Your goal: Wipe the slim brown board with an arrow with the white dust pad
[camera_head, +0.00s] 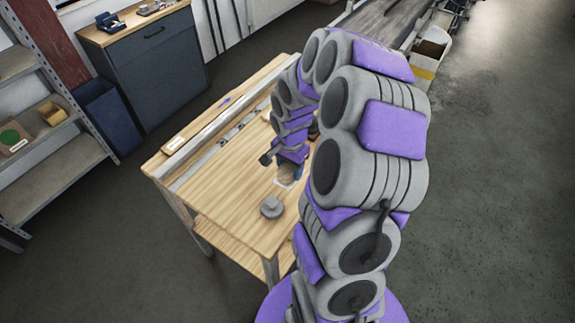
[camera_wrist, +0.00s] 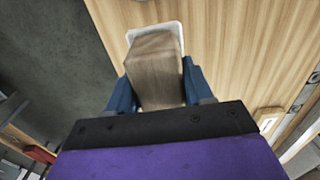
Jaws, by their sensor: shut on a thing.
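My gripper (camera_head: 290,162) is over the middle of the wooden table and is shut on the white dust pad. In the wrist view, the blue fingers of my gripper (camera_wrist: 158,88) are on both sides of the pad's brown wooden block. The pad's white base (camera_wrist: 172,28) shows around the block's far end; it also shows under my gripper in the head view (camera_head: 284,183). I cannot tell if the pad touches the tabletop. A slim brown board (camera_head: 205,117) with a small purple-blue mark, perhaps the arrow, lies along the table's far left edge, beyond the rail and apart from my gripper.
The table (camera_head: 225,205) carries a metal rail (camera_head: 212,132) near its far left edge. A grey round object (camera_head: 271,207) stands near the front edge. Bare tabletop lies left of my gripper. A dark cabinet (camera_head: 155,75), a blue bin (camera_head: 108,115) and a shelf (camera_head: 60,165) stand beyond.

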